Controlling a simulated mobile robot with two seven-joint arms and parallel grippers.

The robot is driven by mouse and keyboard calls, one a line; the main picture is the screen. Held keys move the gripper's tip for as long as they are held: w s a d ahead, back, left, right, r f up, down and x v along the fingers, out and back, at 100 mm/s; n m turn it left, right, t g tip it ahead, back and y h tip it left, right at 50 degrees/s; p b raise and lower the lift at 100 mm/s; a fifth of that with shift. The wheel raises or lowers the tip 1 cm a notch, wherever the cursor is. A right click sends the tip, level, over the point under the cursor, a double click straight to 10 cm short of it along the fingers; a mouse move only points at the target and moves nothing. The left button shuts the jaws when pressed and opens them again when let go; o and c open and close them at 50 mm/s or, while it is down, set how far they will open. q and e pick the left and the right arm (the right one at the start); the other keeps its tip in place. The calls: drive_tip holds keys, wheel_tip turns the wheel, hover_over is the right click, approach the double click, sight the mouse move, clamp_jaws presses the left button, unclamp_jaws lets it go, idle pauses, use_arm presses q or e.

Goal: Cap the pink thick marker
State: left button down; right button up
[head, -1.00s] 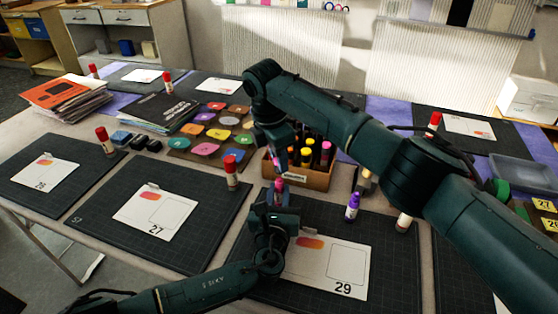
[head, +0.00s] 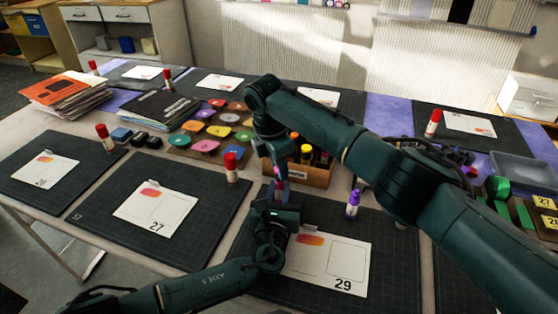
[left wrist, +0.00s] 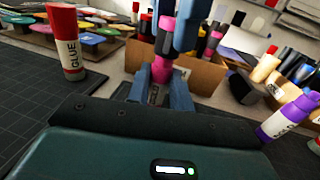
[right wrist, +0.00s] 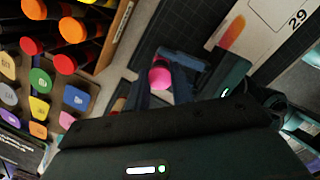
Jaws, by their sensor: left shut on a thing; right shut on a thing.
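The pink thick marker (left wrist: 160,70) stands upright in my left gripper (left wrist: 158,85), which is shut on it; pink shows low down, with a dark section above. My right gripper (head: 281,166) is directly above the left one and shut on the pink cap (left wrist: 167,22). The cap's round pink end (right wrist: 160,76) shows in the right wrist view. Cap and marker are in line, one above the other, and look to be touching. The fingers partly hide the joint, so I cannot tell whether the cap is fully seated. My left gripper (head: 276,190) also shows in the head view.
A cardboard box (head: 310,176) of several markers stands just behind the grippers. Card 29 (head: 335,265) lies on the dark mat in front.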

drive_tip(key=shift+f, duration=0.65)
idle(0.5)
drive_tip(key=o, duration=1)
drive_tip(key=shift+r, duration=0.15)
drive_tip(key=r, duration=0.4)
drive_tip(key=a+r, duration=0.1)
drive_tip(key=r, duration=0.2)
drive_tip(key=s+r, duration=0.1)
drive_tip(key=r, duration=0.3)
drive_tip(key=shift+a+r, duration=0.35)
use_arm(q)
drive_tip(key=c, duration=1.2)
unclamp_jaws()
drive_tip(key=shift+o, duration=0.2)
use_arm(e)
drive_tip(key=shift+w, duration=0.1)
use_arm(q)
drive_tip(key=shift+s, duration=0.1)
